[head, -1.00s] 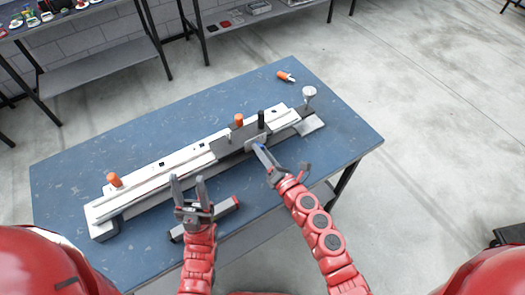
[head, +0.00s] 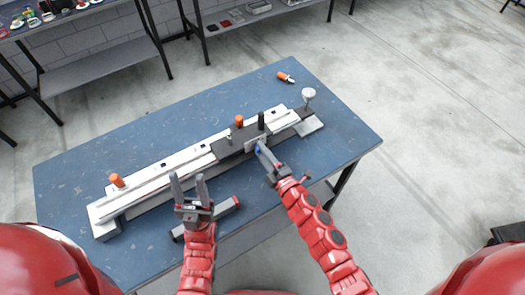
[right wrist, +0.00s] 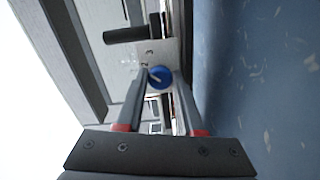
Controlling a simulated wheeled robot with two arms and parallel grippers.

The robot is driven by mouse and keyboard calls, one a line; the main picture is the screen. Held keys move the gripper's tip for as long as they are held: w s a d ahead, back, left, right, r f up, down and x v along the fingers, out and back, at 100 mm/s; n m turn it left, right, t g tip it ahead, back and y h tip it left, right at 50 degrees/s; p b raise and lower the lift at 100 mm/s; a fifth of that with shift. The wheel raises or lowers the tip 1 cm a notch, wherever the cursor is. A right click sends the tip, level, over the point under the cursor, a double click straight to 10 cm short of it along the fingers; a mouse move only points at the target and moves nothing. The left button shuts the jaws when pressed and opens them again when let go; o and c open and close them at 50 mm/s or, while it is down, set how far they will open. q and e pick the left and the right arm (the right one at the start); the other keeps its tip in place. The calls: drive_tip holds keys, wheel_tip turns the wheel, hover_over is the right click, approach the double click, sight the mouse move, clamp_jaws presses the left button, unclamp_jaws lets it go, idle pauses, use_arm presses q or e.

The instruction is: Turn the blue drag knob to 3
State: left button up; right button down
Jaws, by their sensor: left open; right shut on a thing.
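The blue drag knob (right wrist: 160,77) sits on a light metal plate on the front of the long rail device (head: 150,183). In the right wrist view it lies between my right fingers, and its white pointer line slants. Printed numbers (right wrist: 147,58) show on the plate beside it; a 3 appears near the top. My right gripper (head: 259,149) is shut on the knob; it also shows in the right wrist view (right wrist: 161,90). In the head view the knob is mostly hidden by the fingers. My left gripper (head: 188,184) is open and empty, in front of the rail.
The rail carries orange knobs (head: 117,180), a black post (head: 261,120) and a white round-topped part (head: 309,94). An orange-handled tool (head: 286,77) lies on the blue table (head: 90,160) behind.

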drive_tip(key=shift+m+p, duration=0.4)
drive_tip(key=shift+m, duration=1.3)
drive_tip(key=c, duration=0.5)
unclamp_jaws()
drive_tip(key=shift+c, duration=0.2)
drive_tip(key=shift+f, duration=0.1)
